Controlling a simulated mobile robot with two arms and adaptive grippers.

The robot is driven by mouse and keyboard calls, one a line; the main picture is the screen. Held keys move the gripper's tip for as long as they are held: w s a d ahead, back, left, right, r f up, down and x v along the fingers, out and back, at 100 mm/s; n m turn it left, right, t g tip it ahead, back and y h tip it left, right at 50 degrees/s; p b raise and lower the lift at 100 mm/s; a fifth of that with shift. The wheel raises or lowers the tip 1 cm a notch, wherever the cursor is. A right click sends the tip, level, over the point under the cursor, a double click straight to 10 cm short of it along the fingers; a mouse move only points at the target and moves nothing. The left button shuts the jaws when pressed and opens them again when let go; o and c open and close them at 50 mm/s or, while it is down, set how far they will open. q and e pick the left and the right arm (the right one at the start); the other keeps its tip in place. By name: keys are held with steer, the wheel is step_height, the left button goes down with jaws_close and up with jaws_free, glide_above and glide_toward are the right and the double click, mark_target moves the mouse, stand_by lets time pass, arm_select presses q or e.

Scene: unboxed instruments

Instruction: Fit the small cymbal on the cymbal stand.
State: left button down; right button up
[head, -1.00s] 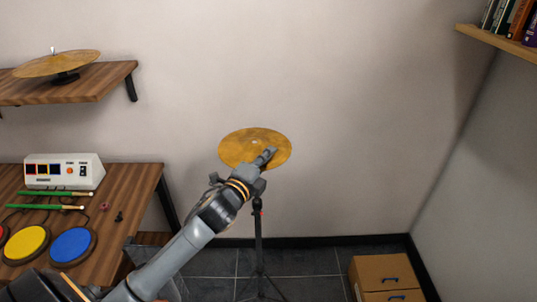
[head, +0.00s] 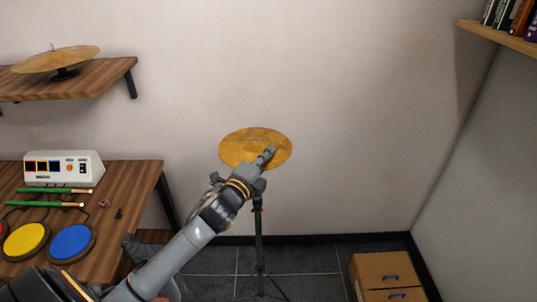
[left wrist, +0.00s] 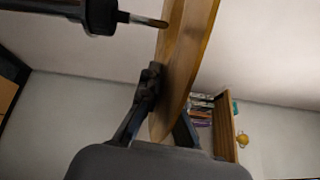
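The small cymbal (head: 240,147) is a golden disc held in the air in front of the wall. My left gripper (head: 268,156) is shut on its right front edge; the left wrist view shows the cymbal (left wrist: 185,65) edge-on between the fingers (left wrist: 168,105). The cymbal stand (head: 259,235) is a black tripod on the floor, below the cymbal. Its top is hidden behind my gripper and the cymbal in the head view. In the left wrist view the stand's thin rod (left wrist: 145,20) points at the cymbal's face, very close; I cannot tell whether they touch. My right gripper is not in view.
Another cymbal (head: 55,60) sits on a wooden wall shelf (head: 110,80) at upper left. A table (head: 135,185) with drum pads, green sticks and a white box (head: 65,168) stands at left.

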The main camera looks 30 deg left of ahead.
arm_select(q)
steer(key=shift+f+b, duration=0.7)
steer(key=shift+f, duration=0.5)
steer(key=shift+f+b, duration=1.05)
steer(key=shift+f, duration=0.55)
steer(key=shift+f, duration=0.1)
steer(key=c, duration=1.4)
jaws_free()
steer(key=shift+c, duration=0.2)
steer(key=shift+s, duration=0.1)
steer(key=s, duration=1.1)
steer(key=shift+s+d, duration=0.15)
steer(key=shift+s, duration=0.25)
steer(key=shift+f, duration=0.1)
